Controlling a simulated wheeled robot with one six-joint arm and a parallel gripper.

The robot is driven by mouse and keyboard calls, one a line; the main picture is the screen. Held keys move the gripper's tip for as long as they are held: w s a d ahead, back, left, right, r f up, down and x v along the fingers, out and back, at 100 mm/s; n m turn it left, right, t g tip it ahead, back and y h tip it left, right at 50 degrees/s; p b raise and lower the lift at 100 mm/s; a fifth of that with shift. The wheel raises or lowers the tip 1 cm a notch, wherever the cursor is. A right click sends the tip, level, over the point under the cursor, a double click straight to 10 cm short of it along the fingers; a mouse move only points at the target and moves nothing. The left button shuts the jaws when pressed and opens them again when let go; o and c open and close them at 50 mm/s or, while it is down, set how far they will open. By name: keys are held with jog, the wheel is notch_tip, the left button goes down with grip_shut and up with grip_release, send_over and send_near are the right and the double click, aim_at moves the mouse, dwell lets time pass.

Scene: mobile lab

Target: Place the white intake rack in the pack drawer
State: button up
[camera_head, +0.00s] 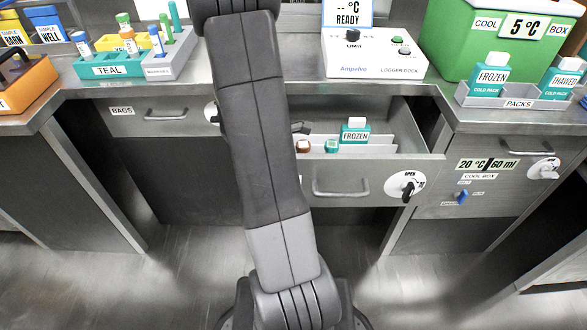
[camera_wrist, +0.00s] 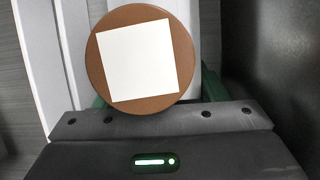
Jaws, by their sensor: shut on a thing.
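My gripper (camera_wrist: 156,98) is in the wrist view, with a green finger on each side of a round brown cap (camera_wrist: 96,68) bearing a white square. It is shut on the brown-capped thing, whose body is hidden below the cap. Pale, white-looking strips (camera_wrist: 42,60) lie behind it; I cannot tell whether they are the white intake rack.
The bench carries a teal rack (camera_head: 108,67), a grey rack (camera_head: 165,66), a logger dock (camera_head: 375,58), a green cool box (camera_head: 470,40) and a pack tray (camera_head: 515,98). The BAGS drawer (camera_head: 150,115) is shut. The drawer's right part looks clear.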

jog(key=shift+f, duration=0.1)
jog(key=o, duration=1)
jog(key=shift+o, duration=0.2)
jog(key=p+v, duration=0.4)
jog(key=v, duration=0.8)
